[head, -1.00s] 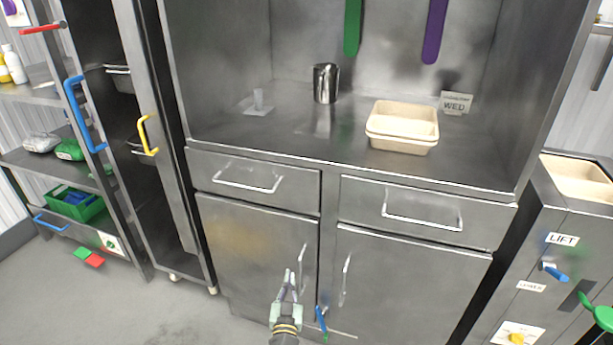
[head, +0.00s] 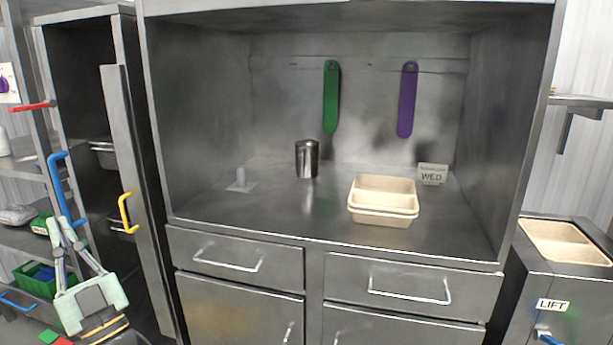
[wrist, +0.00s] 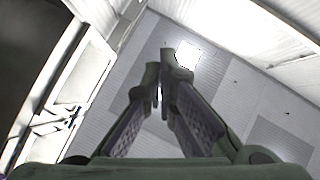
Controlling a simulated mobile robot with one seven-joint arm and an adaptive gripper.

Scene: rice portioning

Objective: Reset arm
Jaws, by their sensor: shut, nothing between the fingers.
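My gripper (head: 61,225) is at the lower left of the head view, raised with its fingers pointing up. It is in front of the shelf rack and left of the steel cabinet. In the wrist view the fingertips of my gripper (wrist: 166,72) converge and hold nothing. Behind them the wrist view shows only ceiling panels and wall. Nothing touches the fingers.
The steel cabinet holds a metal cup (head: 307,158), stacked beige trays (head: 383,206) and a WED sign (head: 432,174). A yellow-handled door (head: 140,200) stands close right of my gripper. A LIFT unit (head: 552,280) is at the right.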

